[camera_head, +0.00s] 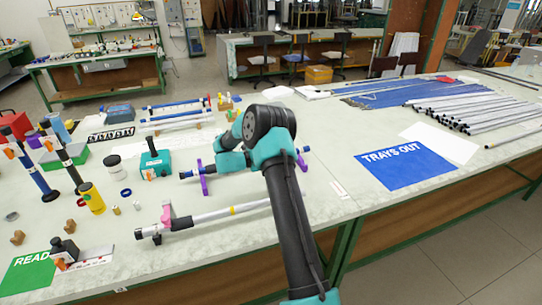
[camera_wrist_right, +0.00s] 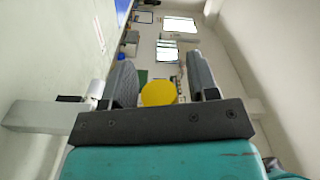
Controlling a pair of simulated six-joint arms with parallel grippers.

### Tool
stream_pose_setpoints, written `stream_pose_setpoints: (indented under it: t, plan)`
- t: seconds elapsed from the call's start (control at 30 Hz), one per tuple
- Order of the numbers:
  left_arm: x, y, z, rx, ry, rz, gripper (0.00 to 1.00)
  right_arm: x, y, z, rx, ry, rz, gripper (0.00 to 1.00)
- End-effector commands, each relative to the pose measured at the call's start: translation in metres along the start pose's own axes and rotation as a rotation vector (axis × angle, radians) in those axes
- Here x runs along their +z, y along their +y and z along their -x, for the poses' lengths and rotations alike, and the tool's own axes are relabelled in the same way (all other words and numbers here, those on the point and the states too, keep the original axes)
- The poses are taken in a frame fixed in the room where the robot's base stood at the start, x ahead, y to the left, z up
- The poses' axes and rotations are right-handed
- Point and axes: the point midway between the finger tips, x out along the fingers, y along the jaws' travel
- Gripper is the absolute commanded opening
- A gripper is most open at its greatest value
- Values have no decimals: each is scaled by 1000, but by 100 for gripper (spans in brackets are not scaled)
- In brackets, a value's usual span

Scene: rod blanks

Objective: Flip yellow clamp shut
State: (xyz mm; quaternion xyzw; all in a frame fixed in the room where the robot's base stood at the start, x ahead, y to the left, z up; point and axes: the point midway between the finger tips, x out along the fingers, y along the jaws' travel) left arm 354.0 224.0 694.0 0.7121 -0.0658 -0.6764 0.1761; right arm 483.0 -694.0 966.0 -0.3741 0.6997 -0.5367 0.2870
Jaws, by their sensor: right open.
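A yellow rounded thing (camera_wrist_right: 158,93) shows between my right fingers in the wrist view; I cannot tell whether it is the yellow clamp or how far it is from the fingers. My right gripper (camera_wrist_right: 160,65) is open, with a finger on each side of it. In the head view my right arm's teal wrist hangs over the table behind the rods, and its fingertips are hidden. No yellow clamp can be made out in the head view. A pale rod (camera_head: 230,213) with a yellow band and a pink clamp (camera_head: 167,215) lies in front of the wrist. My left gripper is not in view.
Purple holders (camera_head: 202,178) carry another rod, partly hidden by my arm. A teal box (camera_head: 155,163), a yellow container (camera_head: 92,198) and a dark-handled tool (camera_head: 64,250) stand to the left. A blue TRAYS OUT mat (camera_head: 405,167) lies right, beside several grey rods (camera_head: 480,110).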

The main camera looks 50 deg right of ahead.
Motion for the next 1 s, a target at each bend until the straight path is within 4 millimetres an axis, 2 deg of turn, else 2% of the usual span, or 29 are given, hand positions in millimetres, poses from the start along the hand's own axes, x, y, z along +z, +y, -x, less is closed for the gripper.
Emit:
stream_pose_setpoints:
  t: [0.07, 0.6, 1.0]
  plan:
    - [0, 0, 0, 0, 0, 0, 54, 0, 0, 0, 0, 0, 0, 51]
    - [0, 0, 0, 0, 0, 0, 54, 0, 0, 0, 0, 1, 0, 0]
    - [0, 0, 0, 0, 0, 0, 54, -4, 0, -6, 2, 9, -11, 0]
